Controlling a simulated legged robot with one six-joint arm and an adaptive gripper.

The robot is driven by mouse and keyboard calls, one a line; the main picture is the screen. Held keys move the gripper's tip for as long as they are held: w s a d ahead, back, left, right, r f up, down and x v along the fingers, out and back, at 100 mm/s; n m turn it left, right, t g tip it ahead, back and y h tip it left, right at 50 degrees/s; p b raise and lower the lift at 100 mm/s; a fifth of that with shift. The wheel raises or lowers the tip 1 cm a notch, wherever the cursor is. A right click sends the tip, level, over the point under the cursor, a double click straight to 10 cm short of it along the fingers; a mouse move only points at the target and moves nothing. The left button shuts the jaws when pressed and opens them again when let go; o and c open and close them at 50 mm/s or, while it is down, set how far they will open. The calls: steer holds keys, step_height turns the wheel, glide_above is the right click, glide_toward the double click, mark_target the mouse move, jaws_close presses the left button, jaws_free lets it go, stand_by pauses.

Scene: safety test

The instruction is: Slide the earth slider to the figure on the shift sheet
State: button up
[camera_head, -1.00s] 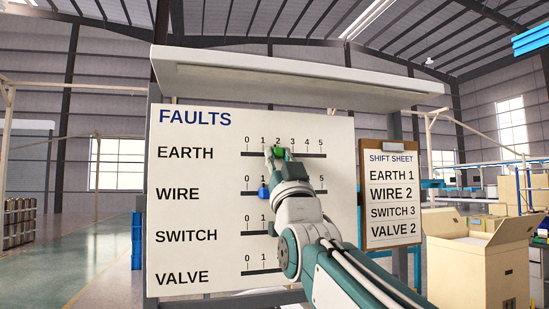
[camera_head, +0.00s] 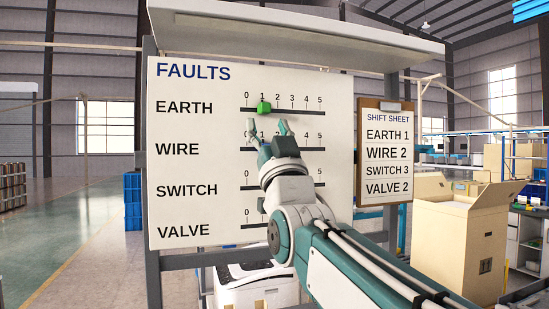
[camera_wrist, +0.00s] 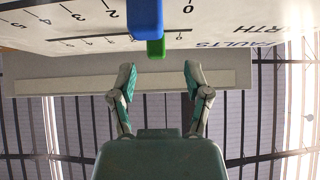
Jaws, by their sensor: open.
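The green earth slider (camera_head: 263,107) sits on the EARTH scale of the white FAULTS board (camera_head: 185,130), under the figure 1. The shift sheet (camera_head: 388,150) on a clipboard at the right reads EARTH 1. My gripper (camera_head: 267,127) is open and empty, below the earth slider and apart from it, in front of the WIRE row. In the wrist view the open fingers (camera_wrist: 159,76) have nothing between them. The green slider also shows there (camera_wrist: 156,48), beyond the blue wire slider (camera_wrist: 146,16). In the head view my gripper mostly hides the blue slider.
My arm covers parts of the WIRE, SWITCH and VALVE scales. A white canopy (camera_head: 290,32) juts out above the board. An open cardboard box (camera_head: 455,245) stands at the right, and a white machine (camera_head: 250,280) stands below the board.

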steer(key=s+d+f+g+h, duration=0.2)
steer(key=d+f+g, duration=0.1)
steer(key=f, duration=0.6)
steer(key=s+d+f+m+g+h, duration=0.15)
steer(key=f+g, duration=0.25)
steer(key=f, duration=0.5)
steer(key=s+d+f+g+h, duration=0.1)
steer(key=s+d+f+g, duration=0.2)
steer(key=f, duration=0.6)
steer(key=s+d+f+m+g+h, duration=0.1)
steer(key=s+d+f+g, duration=0.2)
steer(key=s+f+g, duration=0.2)
steer(key=s+d+f+m+g+h, duration=0.1)
steer(key=s+f+g, duration=0.4)
steer(key=s+f, duration=0.6)
step_height(320, 180, down, 5)
steer(key=d+h, duration=0.1)
steer(key=d, duration=0.1)
steer(key=shift+s+d+f, duration=0.15)
steer(key=shift+s+d, duration=0.05)
steer(key=shift+d, duration=0.2)
